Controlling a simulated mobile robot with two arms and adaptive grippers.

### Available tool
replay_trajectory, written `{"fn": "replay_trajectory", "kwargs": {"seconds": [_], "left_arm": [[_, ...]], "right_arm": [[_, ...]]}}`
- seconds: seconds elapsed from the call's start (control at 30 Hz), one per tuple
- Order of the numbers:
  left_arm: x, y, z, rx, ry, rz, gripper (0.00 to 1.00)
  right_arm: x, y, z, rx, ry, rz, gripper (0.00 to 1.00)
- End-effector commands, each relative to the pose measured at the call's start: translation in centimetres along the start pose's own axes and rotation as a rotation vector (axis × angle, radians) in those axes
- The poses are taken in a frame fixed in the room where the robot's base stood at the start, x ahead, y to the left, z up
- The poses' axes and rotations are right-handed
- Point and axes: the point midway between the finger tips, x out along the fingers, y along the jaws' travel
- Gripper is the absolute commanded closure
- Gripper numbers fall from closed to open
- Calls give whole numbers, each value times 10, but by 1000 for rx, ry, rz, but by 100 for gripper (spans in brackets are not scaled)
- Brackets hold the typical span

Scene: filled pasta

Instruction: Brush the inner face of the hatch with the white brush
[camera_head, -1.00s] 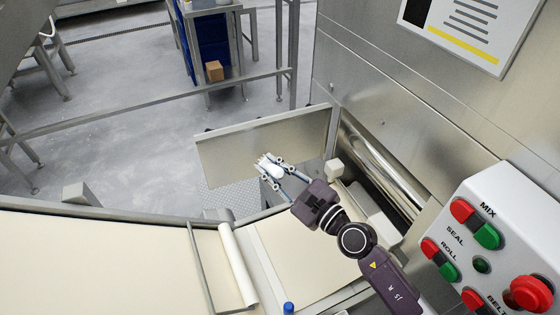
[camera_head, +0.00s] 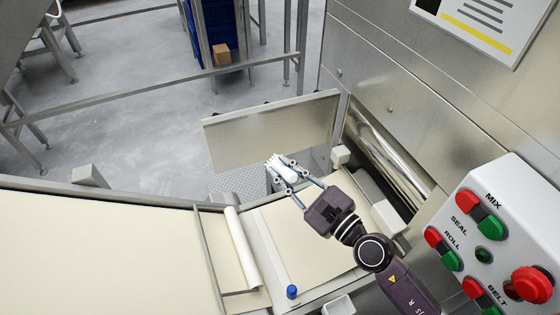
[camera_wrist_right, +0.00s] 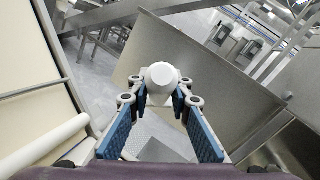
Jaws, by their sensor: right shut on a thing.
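The hatch (camera_head: 272,132) is a flat metal panel standing open at the machine's side; its plain metal face is toward me. It also shows in the right wrist view (camera_wrist_right: 205,85), behind and around the brush. My right gripper (camera_head: 282,171) is shut on the white brush (camera_head: 274,162), just in front of the hatch's lower part. In the right wrist view the brush (camera_wrist_right: 161,76) sits between the blue finger pads, pointing away from me. Its bristles are hidden, and I cannot tell whether it touches the hatch. My left gripper is not in view.
A control panel (camera_head: 500,245) with red and green buttons stands at the right. A white roll (camera_head: 240,248) and cream dough sheets lie on the belt in front. A shiny metal roller (camera_head: 385,160) lies in the machine opening right of the hatch. A metal rail runs behind.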

Motion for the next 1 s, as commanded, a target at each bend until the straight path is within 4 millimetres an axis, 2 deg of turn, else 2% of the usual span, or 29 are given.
{"fn": "replay_trajectory", "kwargs": {"seconds": [0.43,0.8,1.0], "left_arm": [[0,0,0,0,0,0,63],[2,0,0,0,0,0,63],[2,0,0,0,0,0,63]], "right_arm": [[-6,2,1,0,0,0,100],[-31,10,6,-1,0,0,100],[-32,10,6,-1,0,-1,100]]}}
